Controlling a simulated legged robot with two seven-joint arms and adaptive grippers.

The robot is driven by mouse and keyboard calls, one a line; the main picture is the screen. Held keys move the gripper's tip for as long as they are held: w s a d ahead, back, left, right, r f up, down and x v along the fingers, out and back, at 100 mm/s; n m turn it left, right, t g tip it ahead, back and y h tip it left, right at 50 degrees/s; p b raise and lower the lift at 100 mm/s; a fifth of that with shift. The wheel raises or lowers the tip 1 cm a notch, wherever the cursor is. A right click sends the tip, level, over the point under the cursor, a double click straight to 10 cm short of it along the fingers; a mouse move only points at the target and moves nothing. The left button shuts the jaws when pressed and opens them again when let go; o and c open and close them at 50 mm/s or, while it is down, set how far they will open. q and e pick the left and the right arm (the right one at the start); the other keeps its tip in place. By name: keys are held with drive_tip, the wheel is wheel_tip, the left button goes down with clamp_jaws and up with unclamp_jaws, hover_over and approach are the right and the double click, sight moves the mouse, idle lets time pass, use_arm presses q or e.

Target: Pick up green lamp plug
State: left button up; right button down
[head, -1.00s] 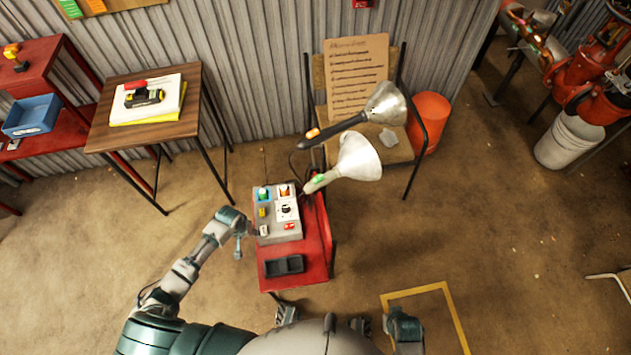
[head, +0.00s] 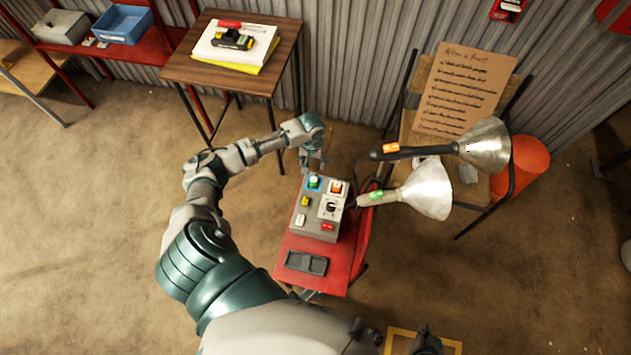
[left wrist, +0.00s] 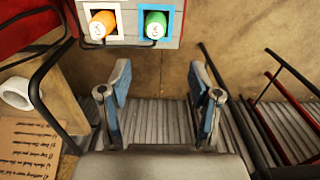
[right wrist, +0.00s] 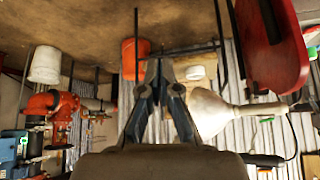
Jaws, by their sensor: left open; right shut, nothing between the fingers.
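The green lamp plug (head: 314,182) sits in the blue-framed socket at the back left of the grey control box (head: 312,232). It also shows in the left wrist view (left wrist: 155,24), at the top, above and apart from my left gripper's fingers. An orange plug (head: 336,187) sits beside it in a white-framed socket. My left gripper (head: 312,168) is just behind the box, close to the green plug in the head view. In the left wrist view (left wrist: 160,75) its fingers are spread and empty. My right gripper (right wrist: 158,65) is shut and empty, away from the box.
The box stands on a red stand (head: 345,270) with a dark tray (head: 306,263). A green-tagged lamp (head: 425,190) and an orange-tagged lamp (head: 483,146) are to the right. Dark cables run near the sockets. A wooden table (head: 185,68) stands at the back left.

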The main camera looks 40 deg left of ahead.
use_arm(q)
drive_tip(key=b, duration=0.2)
hover_over(315, 178)
drive_tip(key=f, duration=0.5)
drive_tip(key=shift+s, duration=0.2)
drive_tip(key=shift+a+f, duration=0.3)
drive_tip(key=shift+f, duration=0.65)
drive_tip(key=shift+a+f, duration=0.15)
drive_tip(key=shift+f, duration=0.05)
drive_tip(key=f+b, duration=0.1)
drive_tip(key=f, duration=0.1)
drive_tip(key=d+f+b, duration=0.1)
drive_tip(key=f, duration=0.1)
drive_tip(key=shift+f+b, duration=0.2)
drive_tip(key=shift+b, duration=0.2)
drive_tip(key=shift+w+f, duration=0.1)
drive_tip(key=shift+f, duration=0.1)
drive_tip(key=shift+a, duration=0.2)
use_arm(e)
drive_tip(key=w+a+r+t+y, duration=0.3)
drive_tip(key=w+a+r+t, duration=0.1)
drive_tip(key=w+r+t, duration=0.6)
drive_tip(key=shift+r+t, duration=0.3)
drive_tip(key=shift+r, duration=0.05)
